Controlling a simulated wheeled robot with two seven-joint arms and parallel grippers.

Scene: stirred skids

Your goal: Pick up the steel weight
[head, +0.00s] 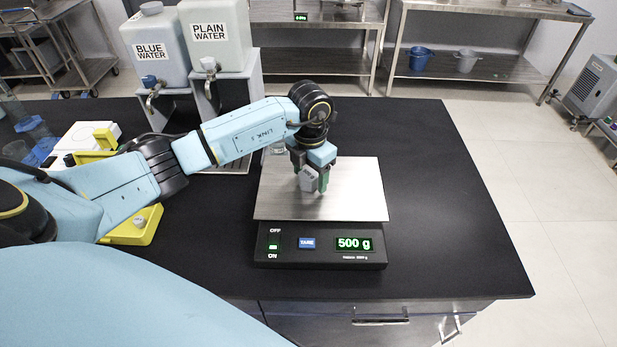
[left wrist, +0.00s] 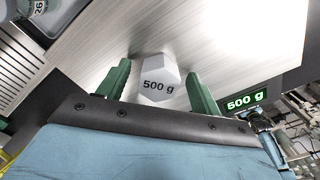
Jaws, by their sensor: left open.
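The steel weight (left wrist: 158,80) is a grey faceted block marked "500 g". It stands on the steel pan of the scale (head: 355,190), and in the head view the weight (head: 307,180) is partly hidden by the gripper. The scale's display reads 500 g. My left gripper (head: 315,181) is over the pan at the weight. In the left wrist view its two green fingers (left wrist: 160,88) are apart, one on each side of the weight, with gaps visible. My right gripper is in neither view.
Two jugs marked "BLUE WATER" (head: 155,48) and "PLAIN WATER" (head: 215,35) stand on raised stands behind my left arm. A yellow holder (head: 138,228) lies on the left under my arm. The black bench (head: 450,190) is clear to the right of the scale.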

